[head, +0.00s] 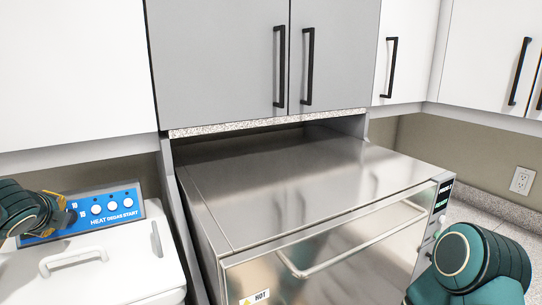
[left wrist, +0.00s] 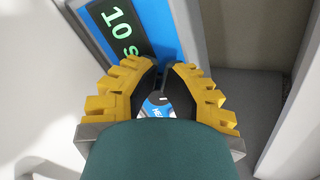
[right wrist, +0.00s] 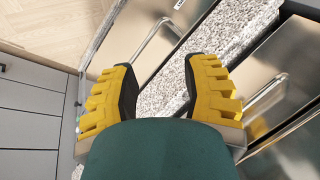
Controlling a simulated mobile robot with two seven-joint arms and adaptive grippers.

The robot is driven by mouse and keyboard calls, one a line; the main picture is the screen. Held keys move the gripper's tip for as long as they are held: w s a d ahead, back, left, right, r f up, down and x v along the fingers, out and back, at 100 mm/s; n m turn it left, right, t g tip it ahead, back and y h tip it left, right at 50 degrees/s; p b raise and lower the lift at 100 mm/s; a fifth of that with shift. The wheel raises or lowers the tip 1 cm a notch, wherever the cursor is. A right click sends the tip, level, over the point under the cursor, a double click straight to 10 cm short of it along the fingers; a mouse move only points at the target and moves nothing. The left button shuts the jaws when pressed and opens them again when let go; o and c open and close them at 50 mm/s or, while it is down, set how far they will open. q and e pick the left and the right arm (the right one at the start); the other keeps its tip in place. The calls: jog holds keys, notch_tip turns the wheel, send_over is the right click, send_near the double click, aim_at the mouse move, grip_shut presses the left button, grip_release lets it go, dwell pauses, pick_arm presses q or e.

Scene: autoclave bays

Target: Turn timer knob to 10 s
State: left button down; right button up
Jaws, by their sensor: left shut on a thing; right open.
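The timer display (left wrist: 120,30) on the blue control panel reads "10 s" in green in the left wrist view. The blue panel (head: 118,194) stands at the far left in the head view, at the back of a white unit. My left gripper (head: 70,216) is at the panel's left part. In the left wrist view my left gripper (left wrist: 162,82) is shut on the dark timer knob (left wrist: 161,99), which shows a white mark and is mostly hidden by the fingers. My right gripper (right wrist: 157,88) is open and empty in the right wrist view.
White buttons (head: 113,206) labelled HEAT, DEGAS and START sit right of my left gripper. A white lid with a handle (head: 72,258) lies below the panel. A large steel oven (head: 300,190) fills the middle. A speckled counter (right wrist: 215,45) lies below my right gripper.

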pick_arm(q)
jog(key=shift+w+d+r, duration=0.25)
jog(key=shift+w+d, duration=0.05)
jog(key=shift+w, duration=0.05)
dwell(0.5)
jog(key=shift+a+r, duration=0.1)
jog(key=shift+a+r+p, duration=0.2)
jog(key=shift+p, duration=0.2)
jog(key=shift+p+v, duration=0.85)
jog(key=shift+v, duration=2.15)
jog(key=shift+a+f, duration=0.1)
jog(key=shift+a, duration=0.05)
